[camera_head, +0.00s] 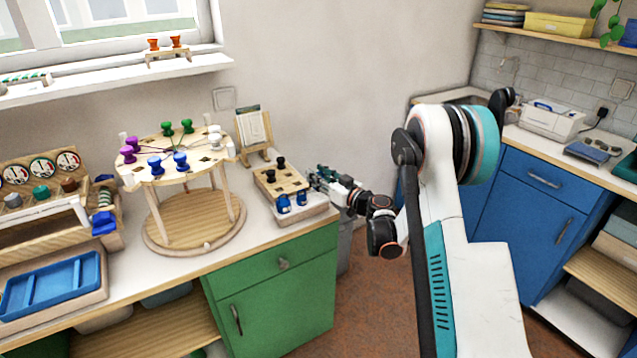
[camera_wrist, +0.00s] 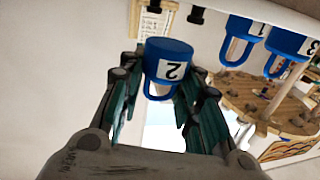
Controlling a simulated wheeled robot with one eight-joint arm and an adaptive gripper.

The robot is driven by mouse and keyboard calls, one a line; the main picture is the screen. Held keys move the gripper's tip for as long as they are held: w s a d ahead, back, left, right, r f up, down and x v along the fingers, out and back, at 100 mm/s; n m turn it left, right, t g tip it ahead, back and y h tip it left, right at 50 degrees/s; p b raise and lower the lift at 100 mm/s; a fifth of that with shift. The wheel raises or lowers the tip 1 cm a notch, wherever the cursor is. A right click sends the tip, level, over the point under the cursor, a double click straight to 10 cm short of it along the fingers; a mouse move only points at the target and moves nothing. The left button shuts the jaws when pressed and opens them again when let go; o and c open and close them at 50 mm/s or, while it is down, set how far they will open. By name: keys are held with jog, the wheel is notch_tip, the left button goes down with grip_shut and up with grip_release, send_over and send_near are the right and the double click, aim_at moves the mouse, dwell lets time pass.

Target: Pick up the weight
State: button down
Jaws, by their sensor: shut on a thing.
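In the wrist view, a blue weight (camera_wrist: 168,58) with a white label, which looks like a 2, and a loop handle sits between the fingers of my gripper (camera_wrist: 164,75). The fingers are shut on it. In the head view my gripper (camera_head: 320,178) is at the right end of the wooden bead board (camera_head: 274,186); the held weight cannot be made out there. Two other blue weights with loops show at the upper right of the wrist view, one labelled 1 (camera_wrist: 239,36) and one beside it (camera_wrist: 289,44). In the head view, two blue weights (camera_head: 284,204) (camera_head: 301,198) are at the board's front.
Black knobs (camera_head: 270,175) stand on the board. A round wooden table-like stand (camera_head: 165,225) with coloured knobs is to its left. A small framed card (camera_head: 255,130) stands behind. The counter ends just right of the board, with a green cabinet (camera_head: 280,300) below.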

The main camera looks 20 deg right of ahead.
notch_tip(320, 180, up, 16)
jog(key=p, duration=0.5)
